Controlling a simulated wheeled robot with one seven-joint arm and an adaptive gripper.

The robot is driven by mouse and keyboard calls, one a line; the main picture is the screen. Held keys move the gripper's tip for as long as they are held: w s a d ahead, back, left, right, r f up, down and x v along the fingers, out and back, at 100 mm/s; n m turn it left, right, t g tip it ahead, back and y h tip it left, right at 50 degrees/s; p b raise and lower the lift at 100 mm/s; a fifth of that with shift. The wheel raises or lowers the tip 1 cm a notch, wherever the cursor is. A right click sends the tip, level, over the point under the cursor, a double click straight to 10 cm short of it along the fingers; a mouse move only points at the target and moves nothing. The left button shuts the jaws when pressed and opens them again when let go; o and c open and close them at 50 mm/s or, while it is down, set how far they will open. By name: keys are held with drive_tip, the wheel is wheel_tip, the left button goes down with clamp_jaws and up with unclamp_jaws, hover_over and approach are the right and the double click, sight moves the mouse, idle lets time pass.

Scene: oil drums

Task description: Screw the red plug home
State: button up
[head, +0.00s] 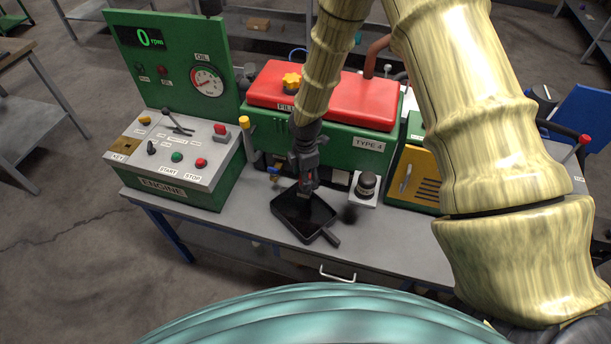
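My gripper (308,184) points down in front of the green engine block (335,133) with the red top, just above a black drain pan (328,228). The pan lies on the grey bench, its handle toward the lower right. A small reddish patch shows at the fingertips; I cannot tell whether it is the red plug. The gripper and wrist cover that part of the engine's lower front, so the plug hole is not clearly seen. The fingers are too small and dark to tell open from shut.
The control panel (180,155) stands left of the engine, its display reading 0 rpm. A yellow filler cap (292,81) sits on the red cover (340,98). A dark filter on a white block (363,203) stands right of the pan, near a dark smudge. The bench's front strip is mostly clear.

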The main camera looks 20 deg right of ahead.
wheel_tip(320, 180, up, 12)
drive_tip(key=s+a+f+m+y, duration=0.2)
drive_tip(key=s+f+m, duration=0.8)
drive_tip(key=s+f, duration=0.8)
drive_tip(key=s+d+f+m+h, duration=0.1)
drive_tip(key=s+d+f+m, duration=0.15)
drive_tip(key=s, duration=0.35)
drive_tip(key=s+d+f+m, duration=0.1)
drive_tip(key=s+m, duration=0.3)
drive_tip(key=s, duration=0.3)
drive_tip(key=s+d+f+m+h, duration=0.1)
drive_tip(key=s+d+m, duration=0.15)
drive_tip(key=s, duration=0.35)
wheel_tip(320, 180, down, 12)
drive_tip(key=b, duration=1.3)
drive_tip(key=shift+w+a+f, duration=0.25)
drive_tip(key=shift+w+a, duration=0.05)
drive_tip(key=shift+a, duration=0.1)
